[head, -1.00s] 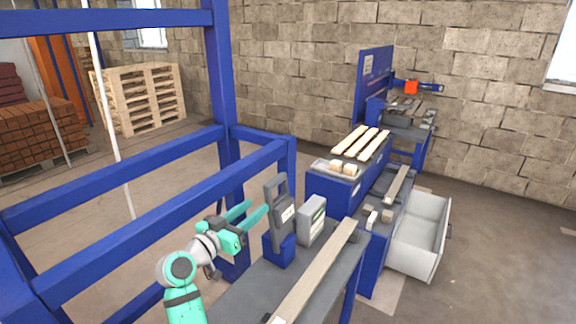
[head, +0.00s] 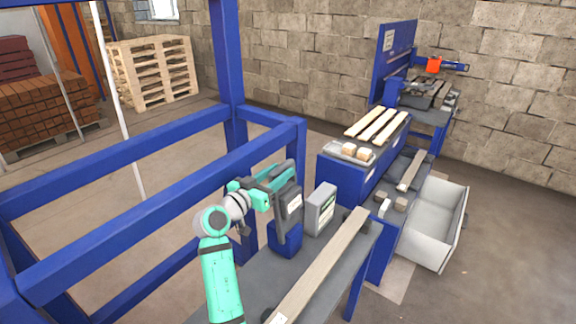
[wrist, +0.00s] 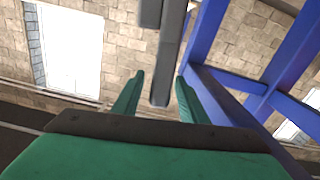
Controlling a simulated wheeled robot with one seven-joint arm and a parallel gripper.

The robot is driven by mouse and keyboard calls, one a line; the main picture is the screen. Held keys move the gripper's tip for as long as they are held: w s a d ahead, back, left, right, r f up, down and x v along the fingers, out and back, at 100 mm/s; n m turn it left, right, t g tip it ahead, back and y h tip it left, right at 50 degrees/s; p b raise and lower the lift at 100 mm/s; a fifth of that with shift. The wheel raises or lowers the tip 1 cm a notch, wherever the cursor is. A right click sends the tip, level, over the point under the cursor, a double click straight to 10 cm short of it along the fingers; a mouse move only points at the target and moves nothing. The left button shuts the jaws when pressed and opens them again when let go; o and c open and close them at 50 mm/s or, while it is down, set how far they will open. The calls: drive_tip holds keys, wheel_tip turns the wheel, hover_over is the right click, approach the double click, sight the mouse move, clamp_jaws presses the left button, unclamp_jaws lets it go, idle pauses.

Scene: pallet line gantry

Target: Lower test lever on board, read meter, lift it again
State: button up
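A dark grey test lever (head: 282,225) stands up from a blue base (head: 285,240) on the grey bench. A light grey boxy meter (head: 320,208) stands to its right; its reading is too small to make out. A pale wooden board (head: 322,266) lies along the bench, right of the lever and meter. My gripper (head: 282,176) is at the upper part of the lever. In the wrist view a grey bar of the lever (wrist: 163,70) reaches down between my open fingers (wrist: 158,88), with gaps visible on both sides.
Blue gantry rails (head: 150,215) and a post run close on the left of my arm. Beyond the bench are a blue cabinet with pale slats (head: 378,124), a white open bin (head: 432,225) and a stack of pallets (head: 152,72).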

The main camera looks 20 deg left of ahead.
sight(288, 165)
drive_tip(key=shift+x, duration=2.65)
drive_tip(key=shift+c, duration=0.6)
clamp_jaws()
